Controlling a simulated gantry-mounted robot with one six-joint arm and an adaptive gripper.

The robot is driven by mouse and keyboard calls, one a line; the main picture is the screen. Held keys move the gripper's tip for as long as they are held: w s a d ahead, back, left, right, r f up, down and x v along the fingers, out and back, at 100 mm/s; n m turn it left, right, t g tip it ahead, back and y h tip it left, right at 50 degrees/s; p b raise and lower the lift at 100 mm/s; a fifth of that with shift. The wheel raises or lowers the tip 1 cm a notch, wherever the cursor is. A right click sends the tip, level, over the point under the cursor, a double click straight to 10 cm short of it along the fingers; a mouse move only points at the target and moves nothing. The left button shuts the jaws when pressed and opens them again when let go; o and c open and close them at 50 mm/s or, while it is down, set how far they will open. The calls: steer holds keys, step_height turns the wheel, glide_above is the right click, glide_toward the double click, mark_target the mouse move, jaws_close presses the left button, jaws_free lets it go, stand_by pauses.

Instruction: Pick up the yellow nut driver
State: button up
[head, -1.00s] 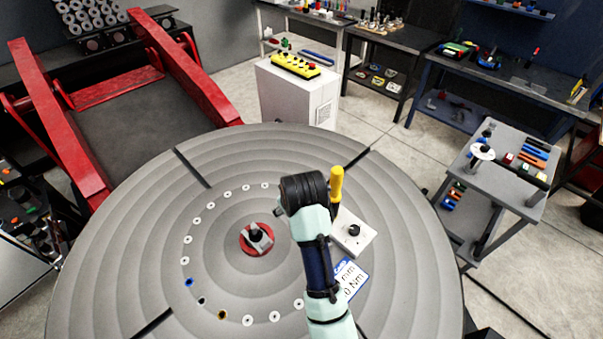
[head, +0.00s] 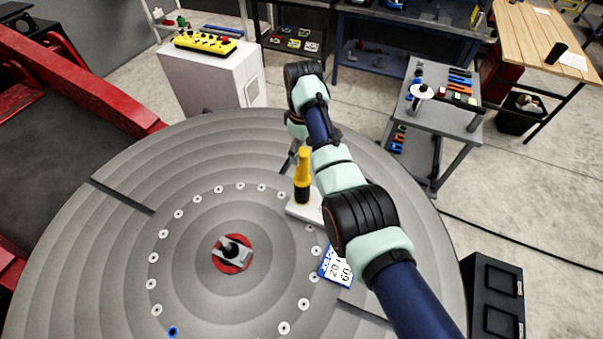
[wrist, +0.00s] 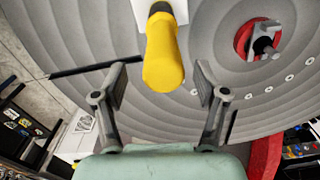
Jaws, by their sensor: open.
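The yellow nut driver (head: 302,172) stands upright, yellow handle up, in a white block (head: 296,210) on the round grey table. Its handle also shows large in the wrist view (wrist: 163,58), end-on towards the camera. In the wrist view my gripper (wrist: 159,72) is open, with one finger on each side of the handle and a visible gap to both. The fingers look apart from the handle; how far along its height they are I cannot tell. In the head view my arm hides most of the gripper. The driver's lower end is hidden in the block.
A red centre fixture (head: 232,254) and a ring of pale holes lie on the grey table (head: 130,240). A blue and white label (head: 336,266) lies near the block. A white cabinet with a yellow button box (head: 205,42) stands behind. A grey cart (head: 440,112) stands right.

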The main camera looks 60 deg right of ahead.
mark_target(302, 163)
steer(key=f, duration=0.5)
steer(key=shift+a+f, duration=0.2)
steer(key=shift+f, duration=0.2)
steer(key=shift+r, duration=0.1)
steer(key=c, duration=1.4)
steer(key=shift+o, duration=0.2)
steer(key=shift+r+p, duration=0.1)
steer(key=shift+p, duration=0.2)
